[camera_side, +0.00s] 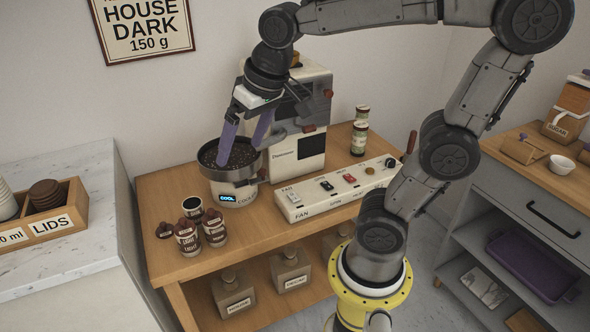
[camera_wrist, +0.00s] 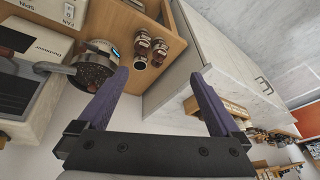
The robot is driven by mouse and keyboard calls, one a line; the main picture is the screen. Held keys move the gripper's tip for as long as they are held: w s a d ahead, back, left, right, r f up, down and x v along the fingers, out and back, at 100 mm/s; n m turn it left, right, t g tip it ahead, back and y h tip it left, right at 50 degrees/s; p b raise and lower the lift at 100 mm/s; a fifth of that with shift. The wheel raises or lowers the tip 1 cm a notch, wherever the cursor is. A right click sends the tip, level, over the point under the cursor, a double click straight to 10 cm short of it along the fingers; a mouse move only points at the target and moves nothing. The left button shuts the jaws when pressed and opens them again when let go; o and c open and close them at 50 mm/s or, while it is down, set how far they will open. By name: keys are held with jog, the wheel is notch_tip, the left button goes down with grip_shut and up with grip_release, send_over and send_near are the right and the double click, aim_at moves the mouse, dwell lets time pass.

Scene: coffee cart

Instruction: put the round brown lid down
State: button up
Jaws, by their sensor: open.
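A round brown lid (camera_side: 165,230) lies on the wooden table, left of a group of small jars. An open jar (camera_side: 192,205) with dark contents stands behind two brown-lidded jars marked LIGHT (camera_side: 187,237). My gripper (camera_side: 240,153) is open, with its purple fingers apart over the round cooler pan of dark beans (camera_side: 206,170). In the wrist view, nothing shows between the fingertips (camera_wrist: 160,74).
A white switch panel (camera_side: 330,192) lies right of the cooler, with a white machine (camera_side: 310,150) behind. Two small jars (camera_side: 359,138) stand at the back. A LIDS box (camera_side: 52,225) with stacked brown lids sits on the left counter.

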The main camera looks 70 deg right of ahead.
jog(key=s+f+n+t, duration=0.1)
jog(key=s+f+n, duration=0.2)
jog(key=s, duration=0.7)
jog(key=shift+a+f, duration=0.25)
jog(key=shift+f, duration=0.1)
